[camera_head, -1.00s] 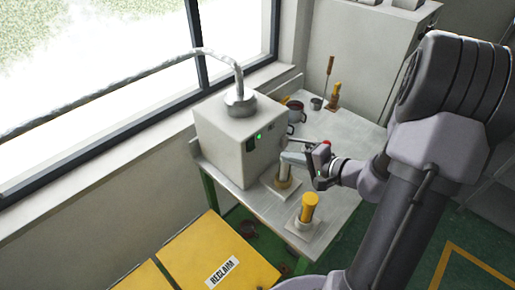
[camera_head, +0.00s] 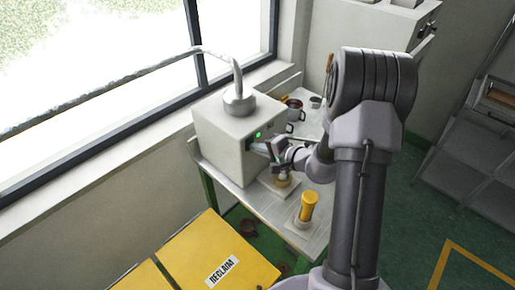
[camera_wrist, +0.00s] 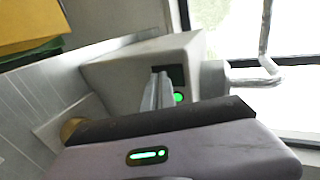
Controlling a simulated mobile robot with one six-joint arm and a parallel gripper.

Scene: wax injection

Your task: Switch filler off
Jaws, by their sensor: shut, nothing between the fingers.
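The filler is a white box (camera_head: 212,140) with a pipe entering its top, standing on the metal bench by the window. A green light (camera_head: 258,134) is lit on its front face. My gripper (camera_head: 260,147) is shut and empty, with its tips close to that face, just below the light in the head view. In the wrist view the filler (camera_wrist: 125,72) shows a dark panel and the green light (camera_wrist: 179,98) beside my fingertips (camera_wrist: 160,76). The fingers partly cover the panel. I cannot tell whether they touch it.
Pots (camera_head: 294,108) stand behind the filler. Yellow bins (camera_head: 215,255), one labelled RECLAIM, are at the lower left.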

